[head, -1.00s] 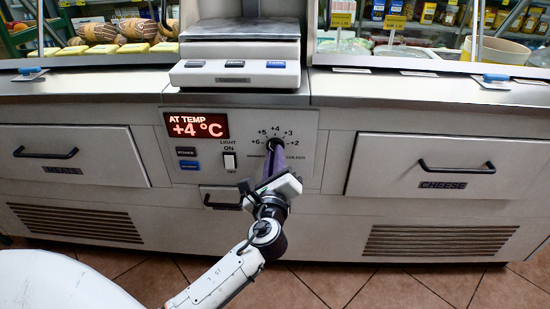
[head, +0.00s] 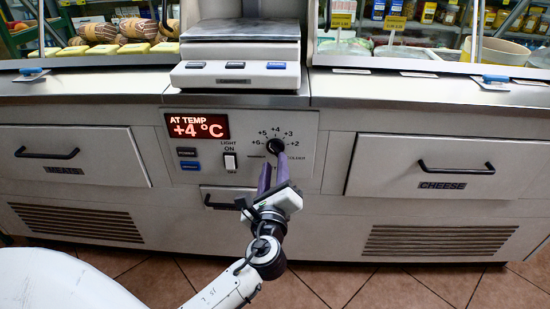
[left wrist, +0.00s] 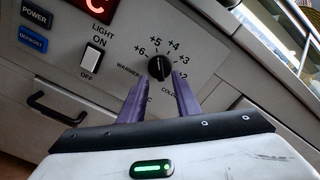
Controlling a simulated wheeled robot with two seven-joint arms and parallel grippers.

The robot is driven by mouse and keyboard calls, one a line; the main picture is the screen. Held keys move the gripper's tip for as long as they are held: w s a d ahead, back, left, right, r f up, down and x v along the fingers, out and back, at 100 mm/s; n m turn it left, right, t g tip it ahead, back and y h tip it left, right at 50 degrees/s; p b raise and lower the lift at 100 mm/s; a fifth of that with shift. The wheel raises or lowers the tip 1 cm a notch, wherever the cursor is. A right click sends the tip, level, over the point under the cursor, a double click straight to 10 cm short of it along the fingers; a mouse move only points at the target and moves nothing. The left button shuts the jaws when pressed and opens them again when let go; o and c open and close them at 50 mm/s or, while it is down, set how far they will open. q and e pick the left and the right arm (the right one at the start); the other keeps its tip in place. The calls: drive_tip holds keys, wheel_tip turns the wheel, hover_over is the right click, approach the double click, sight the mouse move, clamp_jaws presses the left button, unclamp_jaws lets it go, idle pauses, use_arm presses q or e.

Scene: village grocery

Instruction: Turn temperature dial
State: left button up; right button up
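The temperature dial (head: 275,146) is a round black knob on the counter's control panel, with marks from +6 to +2 around it. In the left wrist view the dial (left wrist: 159,68) shows a white pointer line aimed up near +4. The red display (head: 197,126) reads "AT TEMP +4 °C". My left gripper (head: 271,168) is below the dial, its purple fingers apart and empty. In the left wrist view the fingers (left wrist: 157,90) are spread, with the dial beyond and between their tips, apart from them. My right gripper is not in view.
A light switch (head: 230,162) and two small buttons (head: 188,152) sit left of the dial. Drawers with black handles flank the panel, including the cheese drawer (head: 420,167). A scale (head: 238,72) stands on the counter above. The tiled floor in front is clear.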

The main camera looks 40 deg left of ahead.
use_arm(q)
drive_tip(key=v, duration=0.6)
drive_tip(key=shift+s, duration=0.3)
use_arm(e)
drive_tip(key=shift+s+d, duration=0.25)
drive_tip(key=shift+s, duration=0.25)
use_arm(q)
drive_tip(key=shift+d, duration=0.1)
